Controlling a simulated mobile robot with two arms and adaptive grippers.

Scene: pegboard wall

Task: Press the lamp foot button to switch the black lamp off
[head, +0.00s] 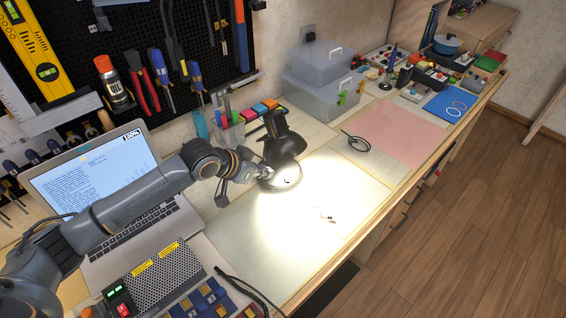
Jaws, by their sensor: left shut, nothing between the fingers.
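The black lamp (281,143) stands at the middle of the workbench, its head tilted down. It is lit and throws a bright patch on the bench in front of it. Its round foot (291,184) shows below the head, brightly lit, with a small dark mark on it. The foot button is too small to make out for certain. My left arm reaches in from the left across the laptop. My left gripper (265,172) is shut and empty, at the left side of the foot, below the lamp head. I cannot tell whether it touches the foot. My right gripper is not in view.
An open laptop (95,170) and a perforated metal box (160,276) lie at the left. A pen holder (229,132) stands behind my gripper. Clear storage boxes (318,88) stand farther back. A black cable coil (356,143) lies right of the lamp. The lit bench front is mostly free.

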